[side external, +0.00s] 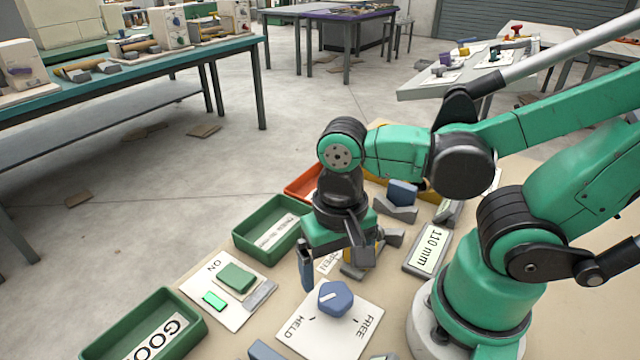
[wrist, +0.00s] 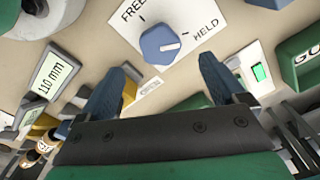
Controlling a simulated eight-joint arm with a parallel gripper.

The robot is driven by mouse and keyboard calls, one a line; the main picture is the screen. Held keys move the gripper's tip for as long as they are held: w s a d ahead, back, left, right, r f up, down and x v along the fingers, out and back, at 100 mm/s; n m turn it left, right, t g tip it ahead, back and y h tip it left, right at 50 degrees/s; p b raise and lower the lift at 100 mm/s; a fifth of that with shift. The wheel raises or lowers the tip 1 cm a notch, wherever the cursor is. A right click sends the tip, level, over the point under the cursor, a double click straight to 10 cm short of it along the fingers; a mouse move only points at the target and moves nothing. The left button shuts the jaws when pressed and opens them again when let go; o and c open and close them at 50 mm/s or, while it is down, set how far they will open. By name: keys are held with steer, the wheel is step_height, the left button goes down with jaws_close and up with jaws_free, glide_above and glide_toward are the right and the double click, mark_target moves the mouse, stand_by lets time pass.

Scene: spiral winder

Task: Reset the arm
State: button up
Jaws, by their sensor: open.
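My gripper (side external: 336,262) is open, pointing down over the bench, with its fingers apart. It also shows in the wrist view (wrist: 166,75), with no object held between its two dark blue fingers. A blue knob (side external: 335,298) sits on a white plate marked HELD and FREE, just in front of the gripper. In the wrist view the knob (wrist: 160,44) shows beyond the fingertips, and its white mark points towards the HELD side. The gripper partly hides grey and yellow parts behind it.
A white ON plate (side external: 205,316) has a green button and a lit green lamp. Green trays (side external: 262,222) and an orange tray (side external: 299,187) line the bench's left side. A 110 mm display (side external: 430,249) and a blue block (side external: 402,192) in a grey cradle lie right of the gripper.

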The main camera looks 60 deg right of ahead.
steer(key=shift+w, duration=0.1)
steer(key=w+d+r+n+t, duration=0.5)
steer(key=w+r+n+t, duration=0.1)
steer(key=w, duration=0.3)
steer(key=shift+d+t, duration=0.25)
steer(key=shift+t, duration=0.35)
